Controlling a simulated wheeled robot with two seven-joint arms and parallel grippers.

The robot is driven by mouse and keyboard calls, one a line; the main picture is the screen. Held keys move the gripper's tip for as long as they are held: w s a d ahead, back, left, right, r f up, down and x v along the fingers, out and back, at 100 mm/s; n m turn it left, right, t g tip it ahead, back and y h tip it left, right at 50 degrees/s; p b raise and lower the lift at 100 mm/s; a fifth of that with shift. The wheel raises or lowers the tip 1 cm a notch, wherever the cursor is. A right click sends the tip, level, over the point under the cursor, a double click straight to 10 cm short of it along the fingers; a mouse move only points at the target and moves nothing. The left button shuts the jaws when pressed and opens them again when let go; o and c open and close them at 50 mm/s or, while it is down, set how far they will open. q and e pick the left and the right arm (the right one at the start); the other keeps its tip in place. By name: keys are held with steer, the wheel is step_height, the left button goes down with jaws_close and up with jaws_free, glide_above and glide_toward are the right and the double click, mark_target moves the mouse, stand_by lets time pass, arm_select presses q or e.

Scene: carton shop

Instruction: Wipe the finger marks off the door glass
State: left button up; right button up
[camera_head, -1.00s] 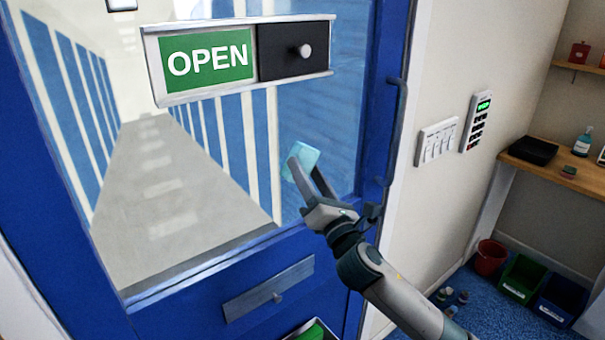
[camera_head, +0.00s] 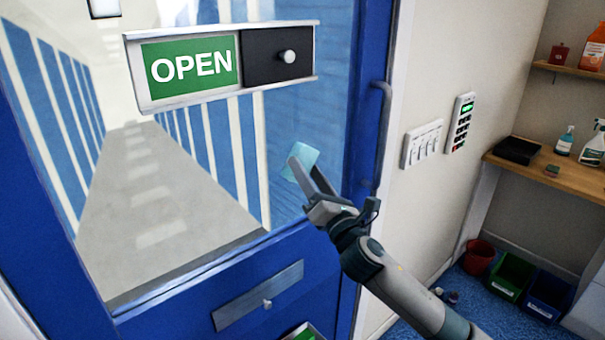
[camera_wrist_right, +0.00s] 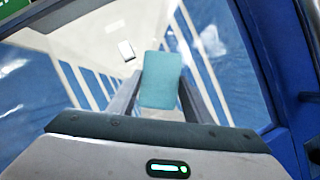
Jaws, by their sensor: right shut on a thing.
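The blue door holds a large glass pane (camera_head: 165,200), through which a corridor with blue and white striped walls shows. My right gripper (camera_head: 303,170) is shut on a light teal cloth or pad (camera_head: 301,158) at the lower right part of the glass. The pad also shows between the fingers in the right wrist view (camera_wrist_right: 161,80). It is at or very close to the pane; I cannot tell whether it touches. A hazy patch (camera_head: 310,110) lies on the glass above the pad; I cannot make out separate finger marks. My left gripper is not in view.
An OPEN sign (camera_head: 195,68) with a black slider juts across the upper glass. A vertical door handle (camera_head: 383,135) stands right of the pane. A letter plate (camera_head: 257,295) is below. Switches (camera_head: 422,143), a keypad (camera_head: 460,122) and a wooden shelf (camera_head: 560,172) are at the right.

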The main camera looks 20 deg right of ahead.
steer(key=shift+s+d, duration=0.1)
steer(key=shift+s+d+f, duration=0.1)
steer(key=shift+s+d, duration=0.05)
steer(key=shift+s, duration=0.3)
steer(key=shift+s+d+p, duration=0.2)
steer(key=shift+s+d, duration=0.05)
steer(key=shift+s, duration=0.5)
steer(key=shift+s+d+p, duration=0.15)
steer(key=shift+s+d, duration=0.15)
steer(key=shift+s, duration=0.45)
steer(key=shift+s+d+p, duration=0.2)
steer(key=shift+s+d, duration=0.05)
steer(key=shift+s, duration=0.5)
steer(key=s, duration=0.1)
steer(key=s+d, duration=0.1)
steer(key=shift+s, duration=0.4)
